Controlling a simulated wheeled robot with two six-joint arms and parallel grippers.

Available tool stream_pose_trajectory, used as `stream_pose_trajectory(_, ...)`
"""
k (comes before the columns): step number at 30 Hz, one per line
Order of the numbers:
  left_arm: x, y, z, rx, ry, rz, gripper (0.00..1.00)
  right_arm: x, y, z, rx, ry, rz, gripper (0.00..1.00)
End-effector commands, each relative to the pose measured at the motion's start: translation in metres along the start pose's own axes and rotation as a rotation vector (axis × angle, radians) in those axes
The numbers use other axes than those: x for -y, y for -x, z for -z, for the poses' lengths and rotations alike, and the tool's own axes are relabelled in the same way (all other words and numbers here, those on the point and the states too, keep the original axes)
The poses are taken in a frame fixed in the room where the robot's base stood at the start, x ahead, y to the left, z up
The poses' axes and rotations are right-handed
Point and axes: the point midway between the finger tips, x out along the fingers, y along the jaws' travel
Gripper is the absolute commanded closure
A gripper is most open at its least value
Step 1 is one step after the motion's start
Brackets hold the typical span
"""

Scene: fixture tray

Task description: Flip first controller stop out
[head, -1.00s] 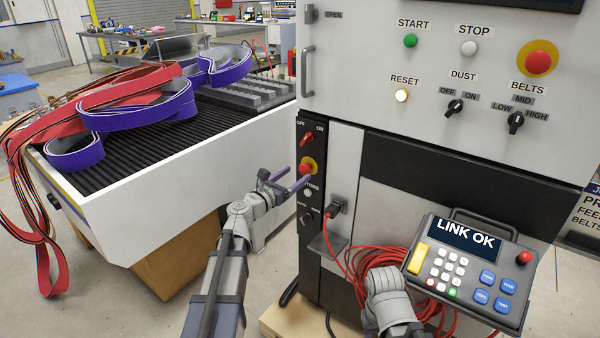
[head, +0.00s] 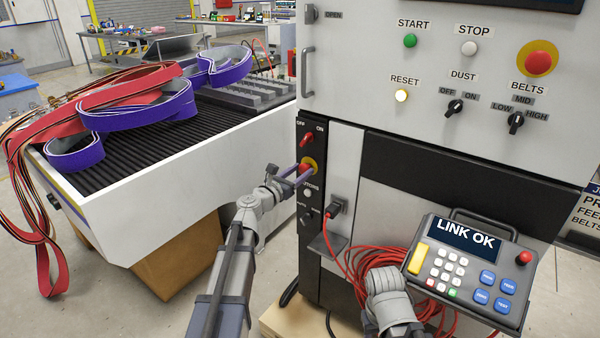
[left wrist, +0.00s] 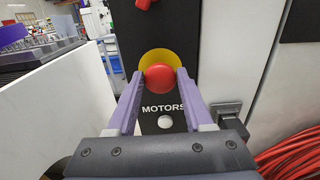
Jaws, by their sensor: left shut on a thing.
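The controller stop is a red mushroom button (head: 305,169) on a yellow disc, on the black control strip at the left edge of the machine. In the left wrist view the red button (left wrist: 161,77) sits between the two purple fingertips. My left gripper (head: 299,172) is shut on it, one finger at each side; it also shows in the left wrist view (left wrist: 160,84). My right gripper is hidden; only part of my right arm shows by the pendant (head: 470,270), whose screen reads LINK OK.
A red OFF/ON switch (head: 306,139) sits above the stop and a white button (head: 308,193) below it. A black plug (head: 337,207) with red cable (head: 350,262) is close on the right. The white-sided conveyor (head: 190,190) stands at the left.

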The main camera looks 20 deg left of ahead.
Motion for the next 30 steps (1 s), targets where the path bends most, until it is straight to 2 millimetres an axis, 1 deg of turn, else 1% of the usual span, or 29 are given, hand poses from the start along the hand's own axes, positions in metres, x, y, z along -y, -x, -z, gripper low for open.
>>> stream_pose_trajectory(1,0.0,0.0,0.0,0.0,0.0,0.0,0.81,0.0,0.0,0.0,0.0,0.0,0.0,0.5)
stream_pose_trajectory(6,0.0,0.0,0.0,0.0,0.0,0.0,1.0,0.0,0.0,0.0,0.0,0.0,0.0,0.5)
stream_pose_trajectory(20,0.0,0.0,0.0,0.0,0.0,0.0,1.0,0.0,0.0,0.0,0.0,0.0,0.0,0.5)
stream_pose_trajectory(22,0.0,0.003,0.0,0.0,0.0,0.0,1.0,0.0,0.0,0.0,0.0,0.0,0.0,0.5)
stream_pose_trajectory(27,0.001,0.02,0.0,0.0,0.0,-0.001,1.0,0.0,0.0,0.0,0.0,0.0,0.0,0.5)
stream_pose_trajectory(30,0.001,0.019,0.0,-0.001,-0.001,0.001,1.0,0.0,0.0,0.0,0.0,0.0,0.0,0.5)
